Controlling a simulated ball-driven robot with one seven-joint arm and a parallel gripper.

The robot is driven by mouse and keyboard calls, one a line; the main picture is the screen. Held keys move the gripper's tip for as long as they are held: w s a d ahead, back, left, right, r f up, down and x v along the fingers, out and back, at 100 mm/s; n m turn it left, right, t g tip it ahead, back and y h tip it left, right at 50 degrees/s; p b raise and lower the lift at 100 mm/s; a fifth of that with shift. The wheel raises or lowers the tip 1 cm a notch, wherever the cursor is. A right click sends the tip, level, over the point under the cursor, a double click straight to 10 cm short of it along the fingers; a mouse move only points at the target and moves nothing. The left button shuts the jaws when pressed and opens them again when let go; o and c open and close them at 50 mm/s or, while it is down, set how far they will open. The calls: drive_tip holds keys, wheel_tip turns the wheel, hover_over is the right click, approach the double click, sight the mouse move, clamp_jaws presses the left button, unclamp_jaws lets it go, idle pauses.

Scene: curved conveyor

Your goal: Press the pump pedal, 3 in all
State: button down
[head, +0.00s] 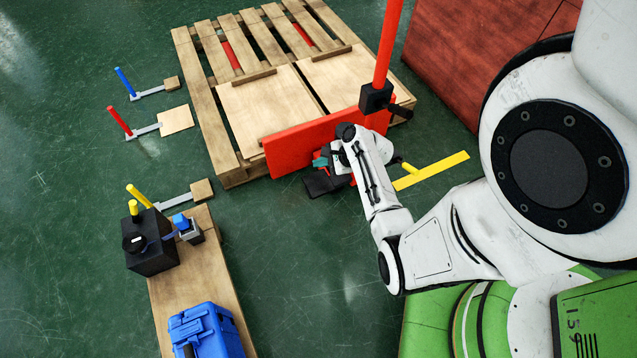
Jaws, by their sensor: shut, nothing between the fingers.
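A red pallet jack body (290,151) stands at the near edge of the wooden pallet, with a red upright handle (386,45) rising from a black block (374,97). A flat yellow bar (435,170) with a short yellow stub sits low at the jack's right; I cannot tell for sure that it is the pump pedal. A dark flat piece (322,185) lies low in front of the red body. My gripper (322,163), with teal parts, is shut and empty by the red body, just above the dark piece. My wrist partly hides this area; contact cannot be told.
The wooden pallet (236,108) is behind the jack. Levers with blue (124,80), red (119,120) and yellow (138,196) handles stand left. A wooden board (171,310) bears a black box (149,244) and blue case (205,330). Green floor between is clear.

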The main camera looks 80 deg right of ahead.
drive_tip(key=shift+f, duration=0.15)
drive_tip(key=b, duration=0.7)
hover_over(320, 184)
drive_tip(key=f, duration=0.6)
drive_tip(key=shift+s+f, duration=0.2)
drive_tip(key=shift+f, duration=0.2)
drive_tip(key=shift+f+b, duration=0.7)
drive_tip(key=shift+f, duration=0.15)
drive_tip(key=shift+f, duration=0.1)
idle(0.3)
drive_tip(key=shift+f, duration=0.35)
drive_tip(key=shift+f+b, duration=1.05)
drive_tip(key=shift+f, duration=0.55)
idle(1.5)
idle(0.3)
drive_tip(key=shift+r+p, duration=2.05)
drive_tip(key=shift+p, duration=0.2)
